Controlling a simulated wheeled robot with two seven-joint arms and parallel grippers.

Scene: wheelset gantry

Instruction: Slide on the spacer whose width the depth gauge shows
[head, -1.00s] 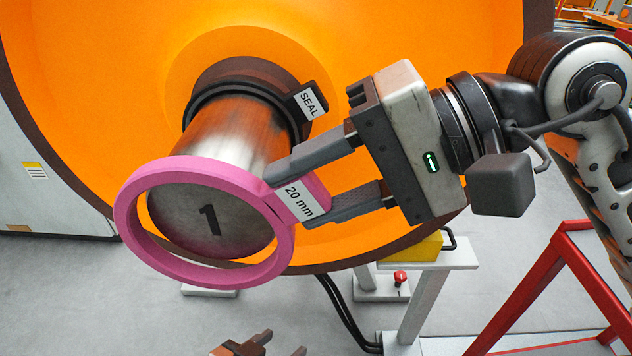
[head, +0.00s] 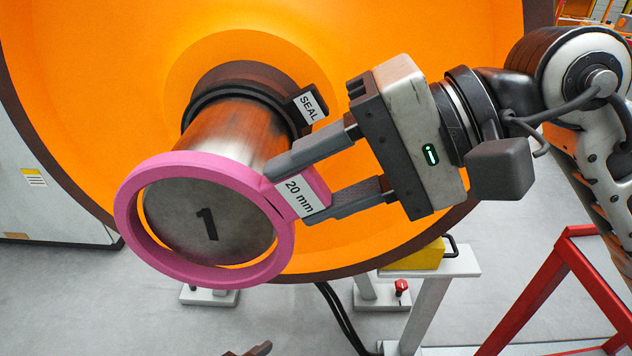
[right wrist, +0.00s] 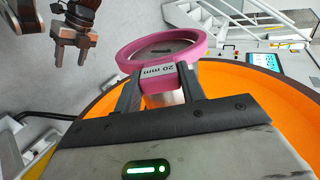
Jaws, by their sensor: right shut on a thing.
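The pink spacer ring (head: 130,243), labelled 20 mm, is held by its tab in my right gripper (head: 318,192), which is shut on it. The steel journal (head: 232,135) has an end face marked 1, seen through the ring. The ring is at the journal's end; I cannot tell whether its rim is around the journal or just in front. A black collar with a SEAL tag (head: 310,105) sits further in, against the orange wheel (head: 440,30). The right wrist view also shows the ring (right wrist: 127,58). My left gripper (right wrist: 72,62) is empty, fingers apart. No depth gauge is recognisable.
A pale stand (head: 425,300) with a yellow block (head: 415,257) stands below right of the wheel. A red frame (head: 530,290) is at lower right, a grey cabinet (head: 45,190) at left. White stairs (right wrist: 220,22) show in the wrist view.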

